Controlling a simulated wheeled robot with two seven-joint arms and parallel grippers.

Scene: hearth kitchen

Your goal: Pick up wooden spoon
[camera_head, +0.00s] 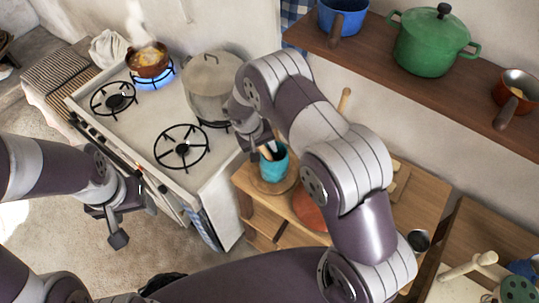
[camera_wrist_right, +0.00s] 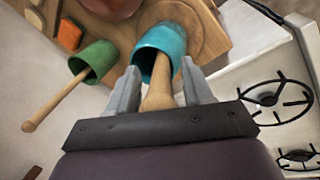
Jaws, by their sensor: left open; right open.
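A wooden utensil, seemingly the wooden spoon (camera_wrist_right: 162,93), stands in a teal cup (camera_wrist_right: 160,40) on the small wooden table. In the head view the teal cup (camera_head: 274,168) is partly hidden by my right arm. My right gripper (camera_head: 257,143) is above the cup. In the right wrist view its two open fingers lie on either side of the utensil, with a gap visible. A second wooden utensil (camera_wrist_right: 60,101) leans out of a green cup (camera_wrist_right: 95,62). My left gripper (camera_head: 120,222) is open and empty, over the floor in front of the stove.
The stove (camera_head: 150,120) has a lit burner under a steaming pan (camera_head: 148,60) and a large pot (camera_head: 212,88). A wall shelf (camera_head: 375,50) carries a blue pot (camera_head: 342,17), a green pot (camera_head: 430,42) and a copper pan (camera_head: 516,90) close to my right arm.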

